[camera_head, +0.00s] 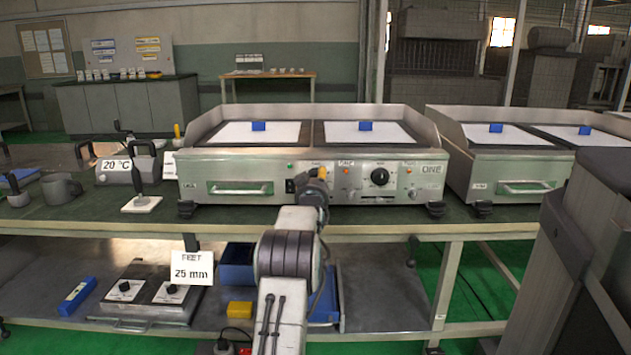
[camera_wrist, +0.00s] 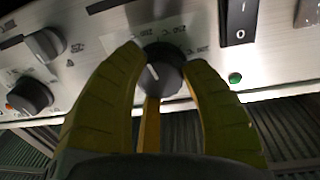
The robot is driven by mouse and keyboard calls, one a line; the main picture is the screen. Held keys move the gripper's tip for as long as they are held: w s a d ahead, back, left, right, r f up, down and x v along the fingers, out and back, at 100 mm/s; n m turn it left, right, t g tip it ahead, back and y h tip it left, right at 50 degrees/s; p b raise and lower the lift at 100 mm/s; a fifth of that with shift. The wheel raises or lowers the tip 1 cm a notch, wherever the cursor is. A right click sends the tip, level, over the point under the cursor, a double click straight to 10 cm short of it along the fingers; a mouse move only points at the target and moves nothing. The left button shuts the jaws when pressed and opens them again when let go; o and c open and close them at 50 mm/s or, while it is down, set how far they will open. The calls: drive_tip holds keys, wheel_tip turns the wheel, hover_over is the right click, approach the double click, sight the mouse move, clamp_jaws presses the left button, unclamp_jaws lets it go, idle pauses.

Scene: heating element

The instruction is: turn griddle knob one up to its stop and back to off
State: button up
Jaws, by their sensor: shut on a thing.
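The griddle marked ONE (camera_head: 228,166) stands on the bench, its front panel facing me. My gripper (camera_head: 318,176) is at the panel, left of a large black dial (camera_head: 380,177), and hides the knob there in the head view. In the wrist view the yellow-green fingers of my gripper (camera_wrist: 163,60) are shut on a round dark knob (camera_wrist: 166,76), one finger on each side. A white pointer line shows on its face. Printed scale marks lie around it, partly covered by the fingers.
In the wrist view a black rocker switch (camera_wrist: 238,20) and a green lamp (camera_wrist: 235,78) sit right of the knob. A grey knob (camera_wrist: 45,45) and a black knob (camera_wrist: 30,96) are at left. A second griddle (camera_head: 510,187) stands to the right on the bench.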

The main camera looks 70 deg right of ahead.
drive_tip(key=shift+r, duration=0.1)
drive_tip(key=shift+c, duration=1)
drive_tip(key=shift+n, duration=0.3)
drive_tip(key=n, duration=0.3)
drive_tip(key=shift+w+n+h, duration=0.1)
drive_tip(key=shift+n+h, duration=0.2)
drive_tip(key=shift+n, duration=1.6)
drive_tip(key=o, duration=1.2)
drive_tip(key=shift+a, duration=0.1)
drive_tip(key=shift+v, duration=5.95)
